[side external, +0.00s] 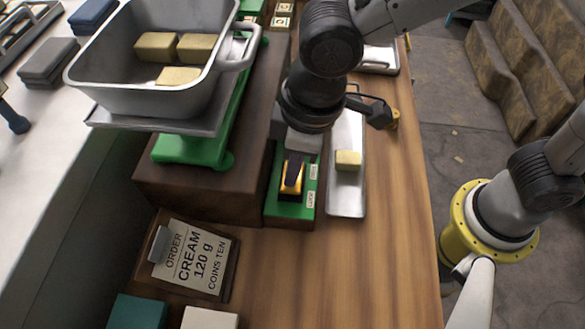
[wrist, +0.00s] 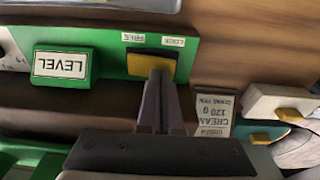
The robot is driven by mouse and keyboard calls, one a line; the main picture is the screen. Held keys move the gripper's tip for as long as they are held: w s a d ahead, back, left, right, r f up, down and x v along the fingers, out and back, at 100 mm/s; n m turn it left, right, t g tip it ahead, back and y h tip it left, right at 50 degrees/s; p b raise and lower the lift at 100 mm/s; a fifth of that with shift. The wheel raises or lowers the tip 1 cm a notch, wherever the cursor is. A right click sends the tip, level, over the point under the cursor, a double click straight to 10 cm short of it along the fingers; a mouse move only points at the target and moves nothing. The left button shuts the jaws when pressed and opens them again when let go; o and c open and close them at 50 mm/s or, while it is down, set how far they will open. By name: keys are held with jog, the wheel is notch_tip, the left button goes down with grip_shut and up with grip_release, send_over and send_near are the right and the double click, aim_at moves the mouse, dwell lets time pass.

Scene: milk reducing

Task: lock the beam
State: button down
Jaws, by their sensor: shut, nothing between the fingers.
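The lock control is a yellow-orange slider with a dark edge (wrist: 140,66), set in a green housing (side external: 287,211). Two small labels sit beside it, FREE (wrist: 133,37) and LOCK (wrist: 173,42), upside down in the wrist view. The slider lies alongside both labels; its exact setting is hard to tell. My gripper (wrist: 161,76) is shut and empty, its fingertips at the slider, overlapping its LOCK-side half in the wrist view. In the side view my gripper (side external: 293,178) points down over the slider; contact cannot be told. The green scale (side external: 196,150) stands left of it; its beam cannot be made out.
A grey pot (side external: 100,83) with pale yellow blocks stands on the scale. A metal tray (side external: 346,200) with one block (side external: 348,160) lies right of the housing. An order card (side external: 190,262) stands in front. A LEVEL sign (wrist: 61,65) shows nearby. The wooden table is clear at front right.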

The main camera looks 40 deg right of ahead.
jog(key=shift+f, duration=0.25)
jog(key=shift+r, duration=3.55)
jog(key=shift+w+d, duration=0.1)
jog(key=shift+w, duration=0.05)
jog(key=w+d+r+m+t, duration=0.1)
jog(key=d+r+m, duration=0.25)
jog(key=d, duration=0.55)
jog(key=w+d+r+m+t, duration=0.15)
jog(key=d+r, duration=0.25)
jog(key=d, duration=0.5)
jog(key=s+d+f+m+t, duration=0.1)
jog(key=s+d+f+m, duration=0.1)
jog(key=s+d, duration=0.4)
jog(key=s+d+f+m+t+h, duration=0.1)
jog(key=s+d+f+m, duration=0.1)
jog(key=s+d+f, duration=0.3)
jog(key=shift+s+d, duration=0.45)
